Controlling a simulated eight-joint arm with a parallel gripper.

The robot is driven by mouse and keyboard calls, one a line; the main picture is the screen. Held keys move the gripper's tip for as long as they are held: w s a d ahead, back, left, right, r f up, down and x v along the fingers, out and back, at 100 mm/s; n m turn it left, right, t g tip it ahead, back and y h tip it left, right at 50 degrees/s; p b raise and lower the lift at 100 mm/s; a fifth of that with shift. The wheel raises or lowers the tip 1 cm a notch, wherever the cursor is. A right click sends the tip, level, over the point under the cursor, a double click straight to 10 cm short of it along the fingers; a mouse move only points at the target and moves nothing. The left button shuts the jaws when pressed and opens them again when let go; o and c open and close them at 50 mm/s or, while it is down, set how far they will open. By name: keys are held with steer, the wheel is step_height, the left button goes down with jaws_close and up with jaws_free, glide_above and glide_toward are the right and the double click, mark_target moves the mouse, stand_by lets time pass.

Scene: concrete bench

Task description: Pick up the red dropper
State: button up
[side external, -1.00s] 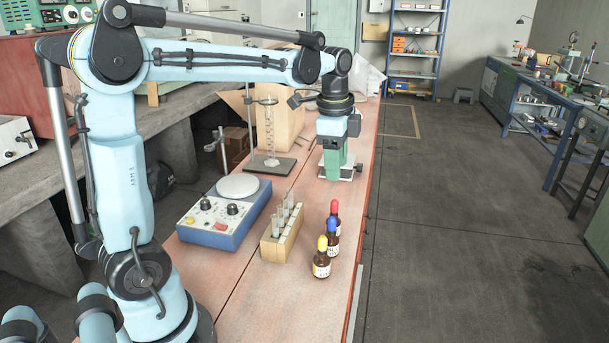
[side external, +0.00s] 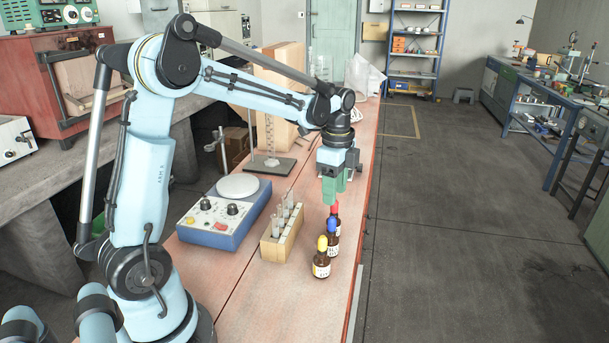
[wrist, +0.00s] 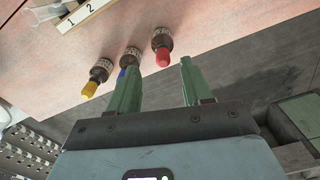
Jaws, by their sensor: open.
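Three brown dropper bottles stand in a row near the bench's right edge. The red dropper (side external: 334,209) is the farthest in the side view; in the wrist view its red bulb (wrist: 162,57) shows between and beyond my fingers. The blue dropper (side external: 333,229) is beside it, partly hidden by my left finger in the wrist view (wrist: 131,55). The yellow dropper (side external: 322,258) is nearest in the side view and at left in the wrist view (wrist: 94,82). My gripper (side external: 335,195) is open and empty, pointing down just above or beside the red bulb.
A wooden rack (side external: 281,239) with test tubes stands left of the bottles. A blue hotplate-like device (side external: 217,216) is farther left. Behind are a stand base (side external: 270,166) and a clear bag (side external: 364,74). The bench edge is close on the right.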

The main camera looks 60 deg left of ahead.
mark_target(334, 214)
steer(key=shift+w+a+f, duration=0.1)
steer(key=shift+w+f, duration=0.05)
steer(key=shift+f, duration=2.2)
steer(key=shift+c, duration=0.3)
steer(key=c, duration=0.7)
